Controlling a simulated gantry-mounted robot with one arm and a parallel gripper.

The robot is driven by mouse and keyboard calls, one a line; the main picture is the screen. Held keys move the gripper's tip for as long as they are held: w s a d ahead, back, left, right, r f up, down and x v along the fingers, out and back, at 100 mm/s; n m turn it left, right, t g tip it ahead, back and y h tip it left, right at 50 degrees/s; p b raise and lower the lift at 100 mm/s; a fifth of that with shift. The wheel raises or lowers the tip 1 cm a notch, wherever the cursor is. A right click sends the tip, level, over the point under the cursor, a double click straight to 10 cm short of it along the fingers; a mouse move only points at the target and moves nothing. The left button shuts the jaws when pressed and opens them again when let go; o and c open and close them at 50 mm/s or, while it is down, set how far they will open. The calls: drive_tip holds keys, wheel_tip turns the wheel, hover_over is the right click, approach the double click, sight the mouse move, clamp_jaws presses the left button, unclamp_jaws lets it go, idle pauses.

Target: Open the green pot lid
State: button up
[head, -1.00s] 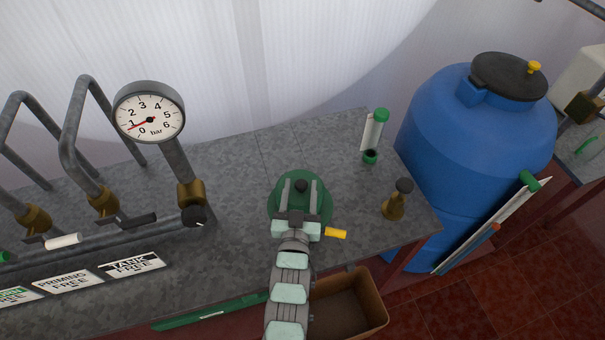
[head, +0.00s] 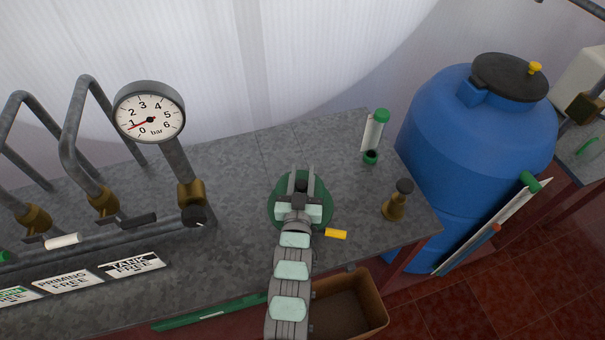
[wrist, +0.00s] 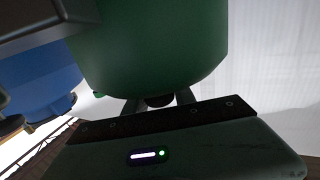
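The green pot (head: 276,207) with its lid stands on the grey worktop, in the middle of the head view. My gripper (head: 301,172) is over the lid, with its two fingers apart and pointing to the back. A dark knob (head: 301,184) shows between the fingers. In the wrist view the green pot (wrist: 150,45) fills the upper middle. The dark knob (wrist: 159,101) sits between my two fingers there, with a gap seeming to show at its sides. My gripper body hides the lid's near part, and I cannot tell whether the fingers touch the knob.
A yellow piece (head: 336,234) lies right of the pot. A brass fitting (head: 394,205) and a small green-capped holder (head: 370,157) stand farther right. A blue drum (head: 470,130) is beyond. Pipes and a pressure gauge (head: 150,112) stand left. An open brown box (head: 350,305) is in front.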

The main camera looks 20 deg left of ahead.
clamp_jaws()
idle(1.0)
